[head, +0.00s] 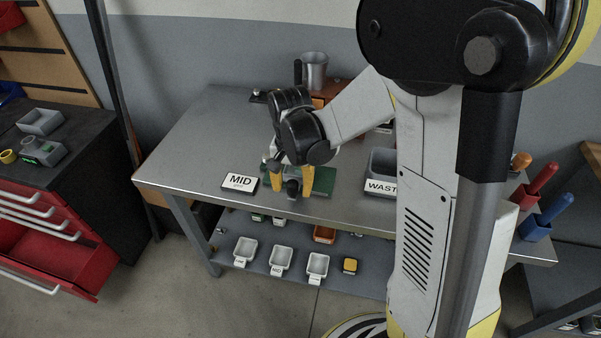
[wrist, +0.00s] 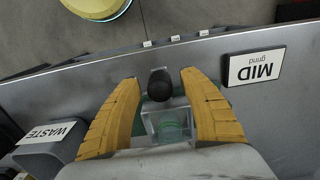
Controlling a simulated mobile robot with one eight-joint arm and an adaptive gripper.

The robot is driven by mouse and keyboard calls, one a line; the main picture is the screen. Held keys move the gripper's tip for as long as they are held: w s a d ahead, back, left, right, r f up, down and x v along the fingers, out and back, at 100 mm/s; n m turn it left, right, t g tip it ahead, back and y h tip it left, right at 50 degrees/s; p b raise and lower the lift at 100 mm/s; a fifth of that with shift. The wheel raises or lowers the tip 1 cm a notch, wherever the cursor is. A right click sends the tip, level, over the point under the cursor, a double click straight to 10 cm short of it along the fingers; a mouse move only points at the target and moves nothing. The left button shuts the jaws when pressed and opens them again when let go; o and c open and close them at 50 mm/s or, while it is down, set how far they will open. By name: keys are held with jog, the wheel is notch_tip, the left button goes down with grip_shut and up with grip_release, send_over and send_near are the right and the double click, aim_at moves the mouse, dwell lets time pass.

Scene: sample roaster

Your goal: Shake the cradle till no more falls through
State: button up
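The cradle seems to be the small unit on the steel bench, with a black knob (head: 292,188) at its front and a green base (head: 324,182). In the wrist view the knob (wrist: 160,86) stands in front of a clear, box-like part (wrist: 172,124) with something greenish inside. My gripper (head: 292,186) points down over this unit. Its yellow fingers are spread on either side of the knob, with a visible gap at each side, in the wrist view (wrist: 158,78). Much of the unit is hidden behind my gripper. I cannot see any material falling.
A MID grind card (head: 240,182) lies left of the unit. A grey WASTE bin (head: 381,180) stands to the right. A metal cup (head: 314,72) is at the back. Several small white trays (head: 281,260) sit on the lower shelf.

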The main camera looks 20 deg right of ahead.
jog(key=c, duration=1)
